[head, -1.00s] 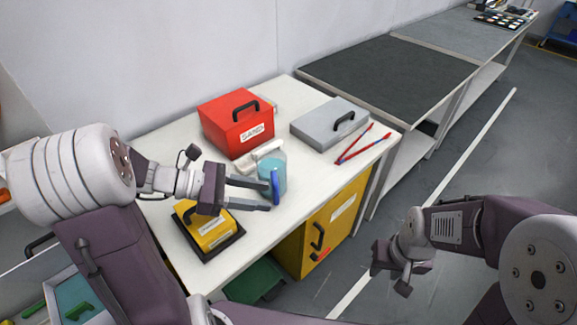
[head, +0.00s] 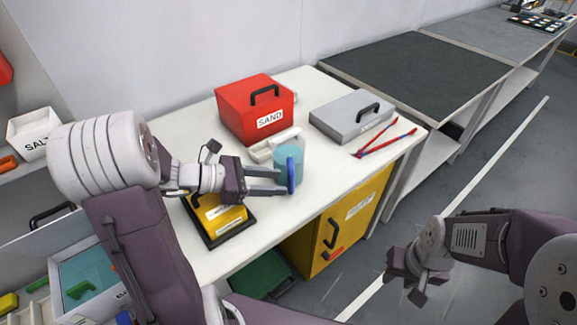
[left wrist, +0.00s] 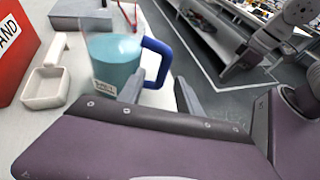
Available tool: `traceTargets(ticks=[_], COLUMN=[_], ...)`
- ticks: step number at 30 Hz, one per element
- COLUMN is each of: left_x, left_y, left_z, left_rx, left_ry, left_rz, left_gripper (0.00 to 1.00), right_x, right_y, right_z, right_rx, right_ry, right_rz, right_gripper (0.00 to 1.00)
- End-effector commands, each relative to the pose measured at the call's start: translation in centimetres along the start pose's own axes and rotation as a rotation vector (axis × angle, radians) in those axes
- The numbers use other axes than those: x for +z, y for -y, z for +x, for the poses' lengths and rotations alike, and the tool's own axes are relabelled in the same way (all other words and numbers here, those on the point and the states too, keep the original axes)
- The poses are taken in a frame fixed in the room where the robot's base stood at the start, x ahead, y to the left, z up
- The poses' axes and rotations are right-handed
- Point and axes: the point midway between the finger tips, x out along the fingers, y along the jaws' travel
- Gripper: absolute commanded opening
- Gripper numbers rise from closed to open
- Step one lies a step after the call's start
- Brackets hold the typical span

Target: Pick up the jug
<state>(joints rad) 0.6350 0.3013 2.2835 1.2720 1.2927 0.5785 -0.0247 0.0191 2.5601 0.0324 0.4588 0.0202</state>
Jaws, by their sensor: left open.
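The jug (head: 287,167) is a clear vessel with teal contents and a blue handle, standing upright on the white table. It also shows in the left wrist view (left wrist: 115,65), with its blue handle (left wrist: 160,61) on the right side. My left gripper (head: 284,181) is open, its fingers reaching to the handle. In the left wrist view the two fingertips (left wrist: 156,90) lie to either side of the handle's lower part; I cannot tell whether they touch it. My right gripper (head: 408,275) hangs out over the floor, away from the table; its jaws are unclear.
A red SAND box (head: 240,119) stands behind the jug, with a white scoop (head: 265,150) between them. A grey case (head: 340,124) and red-blue pliers (head: 385,140) lie to the right. A yellow box (head: 213,211) on a black base sits below my left gripper.

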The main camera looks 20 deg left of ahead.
Motion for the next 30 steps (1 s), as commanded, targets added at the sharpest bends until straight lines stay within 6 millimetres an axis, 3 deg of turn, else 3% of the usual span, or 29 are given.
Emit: traceTargets(ticks=[9, 17, 22, 30], left_x=[-0.3, -0.1, -0.1, -0.1], left_y=[0.5, 0.4, 0.4, 0.4], left_z=[4.7, 5.2, 5.1, 5.1], left_rx=[-0.005, -0.001, -0.001, -0.001], left_ry=[0.000, 0.000, 0.000, 0.000], left_rz=[0.002, 0.001, 0.001, 0.001], left_gripper=[0.42, 0.42, 0.00, 0.00], right_x=[0.2, 0.2, 0.2, 0.2], right_y=[0.0, 0.0, 0.0, 0.0], right_z=[1.7, 1.6, 1.6, 1.6], right_rx=[0.000, 0.000, 0.000, 0.000], right_ry=[0.000, 0.000, 0.000, 0.000], right_rz=[0.000, 0.000, 0.000, 0.000], right_gripper=[0.36, 0.36, 0.36, 0.36])
